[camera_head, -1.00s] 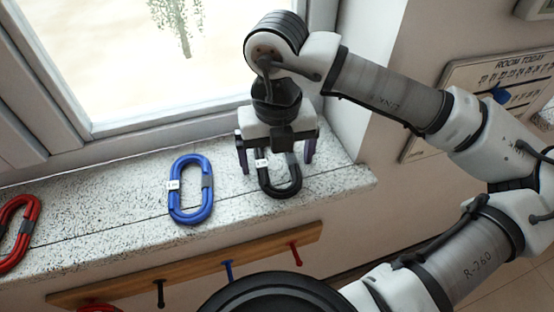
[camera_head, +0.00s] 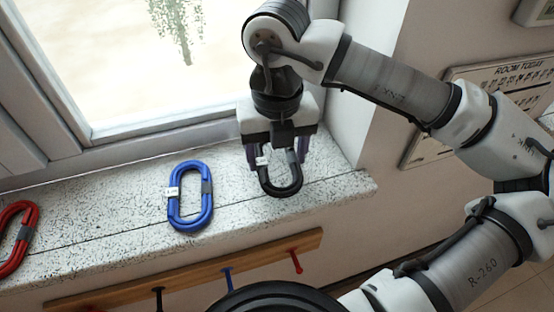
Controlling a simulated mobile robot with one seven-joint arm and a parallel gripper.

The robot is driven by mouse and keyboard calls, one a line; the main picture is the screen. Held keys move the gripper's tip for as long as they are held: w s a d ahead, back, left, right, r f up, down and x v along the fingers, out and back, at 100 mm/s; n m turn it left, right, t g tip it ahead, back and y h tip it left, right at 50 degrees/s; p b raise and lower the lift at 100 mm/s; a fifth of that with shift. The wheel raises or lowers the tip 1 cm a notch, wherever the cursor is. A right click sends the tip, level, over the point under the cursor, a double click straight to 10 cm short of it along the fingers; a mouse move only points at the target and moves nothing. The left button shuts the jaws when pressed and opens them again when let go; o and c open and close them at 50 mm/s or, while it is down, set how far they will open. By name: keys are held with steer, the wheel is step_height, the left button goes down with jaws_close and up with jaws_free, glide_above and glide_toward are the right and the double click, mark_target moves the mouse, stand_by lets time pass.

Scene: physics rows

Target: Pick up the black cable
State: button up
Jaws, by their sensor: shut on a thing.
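The black cable (camera_head: 283,190) is a coiled loop with a white tag and a grey band, at the right end of the speckled window sill (camera_head: 110,235). My gripper (camera_head: 278,163) is above it, pointing down, with its two purple-grey fingers shut on the loop's sides. The upper part of the loop is hidden behind my gripper. I cannot tell whether the loop is clear of the sill.
A blue cable coil (camera_head: 190,195) lies on the sill left of my gripper, and a red coil (camera_head: 17,240) lies at the far left. Below the sill is a wooden rail (camera_head: 190,272) with coloured pegs. The window stands behind, and the wall is at the right.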

step_height(320, 180, up, 18)
steer(key=b, duration=0.1)
steer(key=shift+f, duration=0.15)
stand_by(1.0)
